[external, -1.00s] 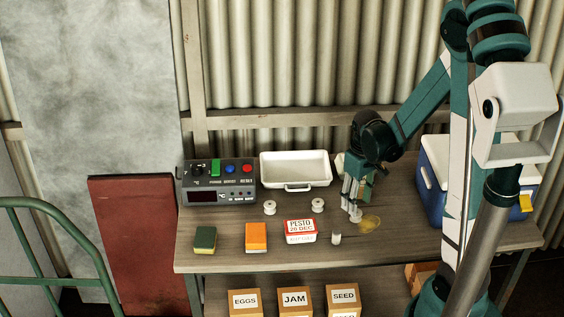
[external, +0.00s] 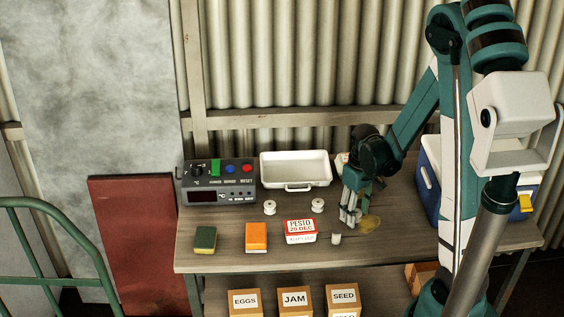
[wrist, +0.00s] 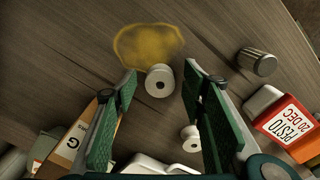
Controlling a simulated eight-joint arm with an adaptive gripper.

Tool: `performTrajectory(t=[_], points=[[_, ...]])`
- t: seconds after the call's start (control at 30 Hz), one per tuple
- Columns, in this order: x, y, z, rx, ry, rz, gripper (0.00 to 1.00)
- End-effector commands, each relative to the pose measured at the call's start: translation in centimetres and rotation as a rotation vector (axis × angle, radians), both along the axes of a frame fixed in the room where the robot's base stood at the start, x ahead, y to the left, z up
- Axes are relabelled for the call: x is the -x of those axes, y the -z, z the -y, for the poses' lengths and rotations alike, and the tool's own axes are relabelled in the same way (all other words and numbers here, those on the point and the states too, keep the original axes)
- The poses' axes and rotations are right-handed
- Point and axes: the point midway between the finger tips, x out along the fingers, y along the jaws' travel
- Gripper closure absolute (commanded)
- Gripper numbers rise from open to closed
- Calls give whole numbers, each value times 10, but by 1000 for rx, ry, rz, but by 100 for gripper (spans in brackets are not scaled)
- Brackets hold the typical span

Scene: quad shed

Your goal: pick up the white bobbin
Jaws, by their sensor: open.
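Two more white bobbins stand to the left in the external view, one on the left (external: 270,207) and one nearer the tub (external: 317,205). One of them also shows farther back beside the right finger in the wrist view (wrist: 190,138).
A yellow stain (external: 370,223) lies beside the bobbin. A small metal cylinder (external: 336,239) and pesto tub (external: 301,238) stand in front and left. A white tray (external: 295,167) is behind, a blue cooler (external: 430,190) at right. A carton (wrist: 75,140) stands close by the left finger.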

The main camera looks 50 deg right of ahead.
Motion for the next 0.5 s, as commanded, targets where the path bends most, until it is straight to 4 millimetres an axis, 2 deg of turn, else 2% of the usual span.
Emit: performTrajectory(t=[0.43, 0.5], points=[[0, 0, 0, 0, 0, 0, 58], [0, 0, 0, 0, 0, 0, 65]])
